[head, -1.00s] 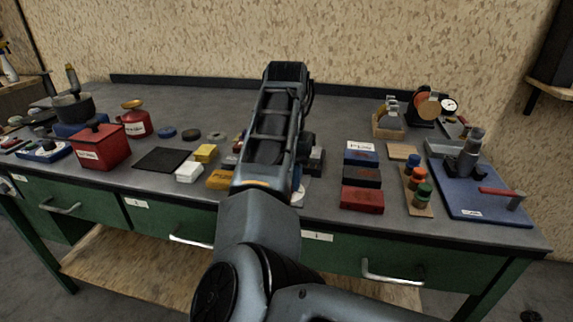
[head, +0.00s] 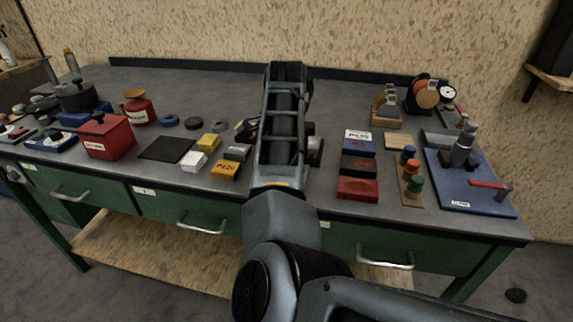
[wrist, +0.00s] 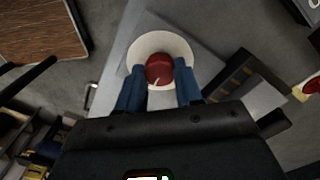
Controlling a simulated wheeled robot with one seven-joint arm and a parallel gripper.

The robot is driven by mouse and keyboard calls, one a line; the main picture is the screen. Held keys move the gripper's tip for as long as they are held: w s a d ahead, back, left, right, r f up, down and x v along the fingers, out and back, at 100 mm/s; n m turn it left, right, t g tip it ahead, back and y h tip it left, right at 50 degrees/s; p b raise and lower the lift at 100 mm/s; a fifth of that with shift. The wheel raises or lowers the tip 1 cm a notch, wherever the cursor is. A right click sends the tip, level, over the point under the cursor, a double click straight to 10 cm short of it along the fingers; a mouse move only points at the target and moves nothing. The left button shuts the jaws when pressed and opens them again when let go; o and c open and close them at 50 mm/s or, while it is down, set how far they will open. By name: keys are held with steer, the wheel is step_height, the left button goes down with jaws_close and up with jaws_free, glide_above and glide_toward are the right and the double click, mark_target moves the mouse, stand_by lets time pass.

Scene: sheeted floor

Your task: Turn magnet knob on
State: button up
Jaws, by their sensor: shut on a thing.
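A red round knob (wrist: 158,66) with a pale pointer line sits on a white disc (wrist: 148,43) in the wrist view. My gripper (wrist: 159,75) has one blue finger on each side of the knob and is shut on it. The pointer line points toward the lower part of the wrist picture. In the head view my arm covers the knob, the disc and my gripper.
Left of my arm are yellow blocks (head: 226,171), a black mat (head: 167,149) and a red tin (head: 107,138). Close on the right stand a red block (head: 357,188) and a blue board (head: 464,194). Drawer handles (head: 385,264) stick out along the bench front.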

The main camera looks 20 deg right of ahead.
steer(key=shift+m, duration=0.3)
stand_by(0.4)
steer(key=o, duration=1)
steer(key=shift+o, duration=0.2)
steer(key=shift+r, duration=3.9)
